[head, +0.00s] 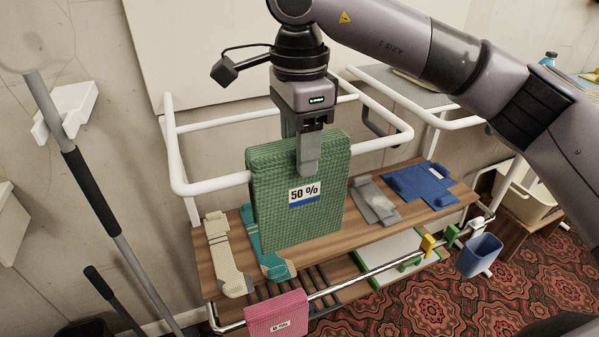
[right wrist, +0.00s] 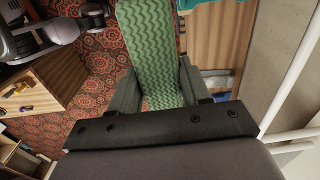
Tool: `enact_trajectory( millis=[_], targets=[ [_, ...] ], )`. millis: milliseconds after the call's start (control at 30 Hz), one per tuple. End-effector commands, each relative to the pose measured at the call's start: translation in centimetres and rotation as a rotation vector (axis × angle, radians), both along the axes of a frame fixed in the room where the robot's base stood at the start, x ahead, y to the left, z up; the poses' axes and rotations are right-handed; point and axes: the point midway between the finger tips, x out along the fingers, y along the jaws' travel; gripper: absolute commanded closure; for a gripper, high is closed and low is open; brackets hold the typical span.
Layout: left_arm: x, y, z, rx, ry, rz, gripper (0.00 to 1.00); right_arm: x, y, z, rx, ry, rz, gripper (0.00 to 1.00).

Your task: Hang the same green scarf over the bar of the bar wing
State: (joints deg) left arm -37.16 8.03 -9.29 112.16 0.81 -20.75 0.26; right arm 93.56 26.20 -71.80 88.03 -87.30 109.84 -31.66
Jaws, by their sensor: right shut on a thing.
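The green scarf (head: 270,215) is a folded, knitted panel with a "50 %" label, and it hangs upright. My right gripper (head: 308,155) points down and is shut on its top part. In the right wrist view the green scarf (right wrist: 150,40) runs out between the two fingers (right wrist: 157,78). The white tubular bar wing (head: 212,184) loops out above the wooden shelf. Its front bar meets the scarf's left edge and shows again at its right, below the scarf's top. Whether the bar passes behind the scarf or through its fold cannot be told. My left gripper is out of view.
On the wooden shelf (head: 375,232) lie a cream sock (head: 224,255), a teal sock (head: 268,260), a grey item (head: 374,202) and a blue garment (head: 420,184). A pink cloth (head: 276,315) hangs at the front rail.

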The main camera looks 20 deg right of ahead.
Motion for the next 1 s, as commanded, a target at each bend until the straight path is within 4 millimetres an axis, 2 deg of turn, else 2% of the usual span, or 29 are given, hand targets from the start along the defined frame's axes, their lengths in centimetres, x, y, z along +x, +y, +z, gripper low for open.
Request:
enact_trajectory(
  millis=[100, 133, 200, 567, 900, 1000],
  targets=[
    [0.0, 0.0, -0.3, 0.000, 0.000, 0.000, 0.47, 0.0, 0.0, -0.4, 0.000, 0.000, 0.000, 1.00],
    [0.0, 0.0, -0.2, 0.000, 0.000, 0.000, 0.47, 0.0, 0.0, -0.3, 0.000, -0.001, 0.000, 0.47],
    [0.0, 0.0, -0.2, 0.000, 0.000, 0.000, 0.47, 0.0, 0.0, -0.3, 0.000, -0.001, 0.000, 0.24],
    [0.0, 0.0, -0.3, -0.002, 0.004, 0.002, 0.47, 0.0, 0.0, -0.3, -0.001, 0.000, 0.000, 0.24],
    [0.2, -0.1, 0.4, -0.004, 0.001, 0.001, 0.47, 0.0, 0.0, 5.1, 0.000, -0.003, -0.001, 0.24],
    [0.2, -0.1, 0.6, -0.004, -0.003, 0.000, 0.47, 0.0, 0.0, 6.2, 0.000, -0.002, 0.000, 0.24]
  ],
)
